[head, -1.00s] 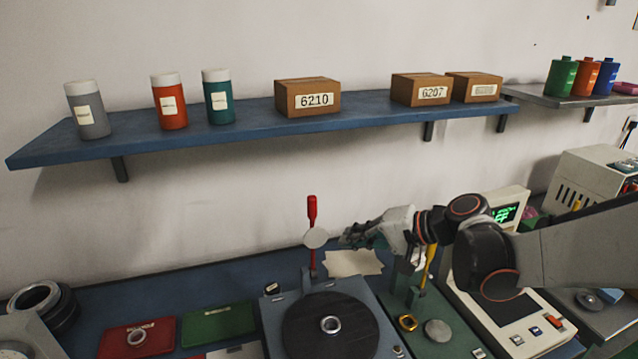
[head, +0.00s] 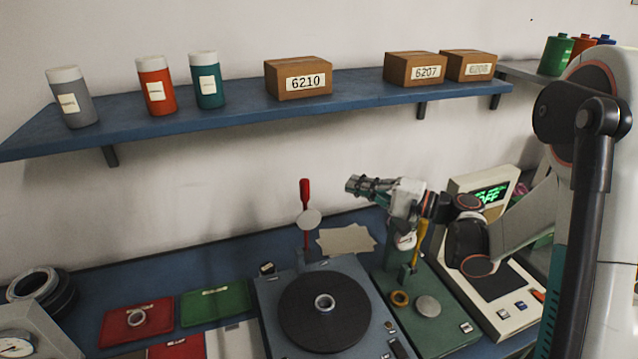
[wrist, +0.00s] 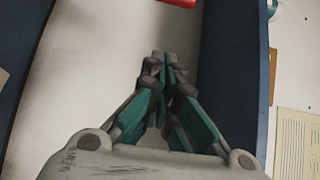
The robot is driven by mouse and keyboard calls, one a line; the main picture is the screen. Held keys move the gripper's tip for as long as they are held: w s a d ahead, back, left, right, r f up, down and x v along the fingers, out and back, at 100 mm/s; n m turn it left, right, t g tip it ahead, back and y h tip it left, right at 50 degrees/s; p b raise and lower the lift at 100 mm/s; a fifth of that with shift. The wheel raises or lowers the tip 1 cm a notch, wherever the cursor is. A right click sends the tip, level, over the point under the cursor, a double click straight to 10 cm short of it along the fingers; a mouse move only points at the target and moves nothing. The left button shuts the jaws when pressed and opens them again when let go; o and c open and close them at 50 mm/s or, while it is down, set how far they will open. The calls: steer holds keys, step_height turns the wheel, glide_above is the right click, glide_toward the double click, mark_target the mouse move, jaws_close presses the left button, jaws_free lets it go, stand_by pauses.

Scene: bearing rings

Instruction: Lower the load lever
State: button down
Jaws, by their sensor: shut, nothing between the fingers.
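An upright lever with a red handle (head: 305,192) and a pale round disc (head: 308,220) on its stem stands at the back of the grey-blue fixture (head: 268,305). A black round plate (head: 350,325) on that fixture carries a metal ring (head: 324,303). My gripper (head: 350,185) is to the right of the red handle, at about its height in the picture, apart from it and pointing left. Its fingers are shut and empty, as the wrist view (wrist: 163,75) also shows. A yellow lever (head: 420,243) on the green fixture (head: 440,325) is partly behind my wrist.
A blue shelf (head: 230,116) with bottles and boxes runs along the wall above. A red tray (head: 115,325) with a ring and a green tray (head: 215,302) lie left of the fixture. A device with a lit green display (head: 490,194) stands at right.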

steer(key=shift+a, duration=0.1)
steer(key=w+a+b, duration=0.1)
steer(key=a+b, duration=0.1)
steer(key=a, duration=0.7)
steer(key=shift+a, duration=0.15)
steer(key=shift+s+b, duration=0.1)
steer(key=shift+b, duration=0.2)
